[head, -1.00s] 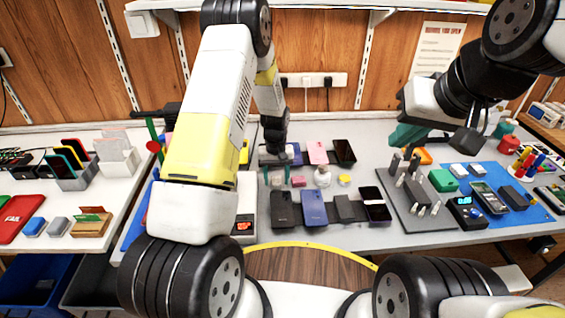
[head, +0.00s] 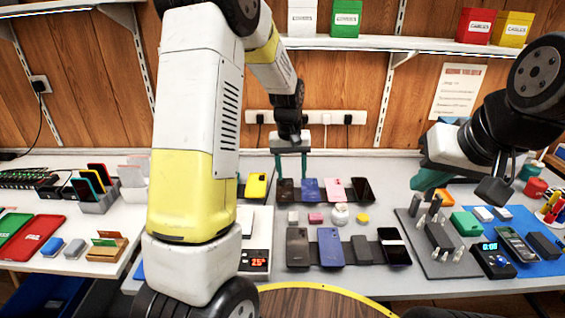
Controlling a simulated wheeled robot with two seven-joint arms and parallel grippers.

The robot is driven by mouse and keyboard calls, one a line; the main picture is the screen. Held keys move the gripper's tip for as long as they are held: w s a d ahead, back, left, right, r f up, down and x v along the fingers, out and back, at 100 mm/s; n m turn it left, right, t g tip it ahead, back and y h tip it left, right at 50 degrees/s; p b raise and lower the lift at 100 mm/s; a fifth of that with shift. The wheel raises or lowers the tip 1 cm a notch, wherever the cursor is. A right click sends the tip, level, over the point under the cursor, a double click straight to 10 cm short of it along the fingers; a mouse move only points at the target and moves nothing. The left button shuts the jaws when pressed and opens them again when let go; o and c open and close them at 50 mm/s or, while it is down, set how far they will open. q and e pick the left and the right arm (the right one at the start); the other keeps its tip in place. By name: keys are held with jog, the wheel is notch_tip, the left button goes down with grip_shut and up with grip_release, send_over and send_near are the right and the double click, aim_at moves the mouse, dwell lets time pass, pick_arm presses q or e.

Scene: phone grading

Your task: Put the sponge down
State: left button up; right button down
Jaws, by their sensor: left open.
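A small whitish block (head: 293,217) lies on the grey table, first in a row of small items; it appears to be the sponge, though it is too small to be sure. Beside it lie a pink block (head: 316,217), a white round item (head: 340,213) and a yellow disc (head: 362,218). My left gripper (head: 291,170) is open and empty, its teal fingers pointing down.
Phones lie behind (head: 334,189) and in front (head: 330,246) of the small items. A scale (head: 255,260) stands left. A grey tool mat (head: 430,265) and a blue mat (head: 540,267) lie right. My left arm hides the table's left part.

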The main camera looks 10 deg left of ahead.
pick_arm(q)
jog(key=s+a+r+m+t+h, duration=0.1)
jog(key=s+r+t, duration=0.2)
jog(key=s+r, duration=0.95)
jog(key=s+r+m+t, duration=0.1)
jog(key=s+r, duration=0.5)
jog(key=s, duration=0.6)
jog(key=shift+s+a+m+t+h, duration=0.25)
jog(key=shift+s+m+t+h, duration=0.05)
jog(key=shift+t, duration=0.4)
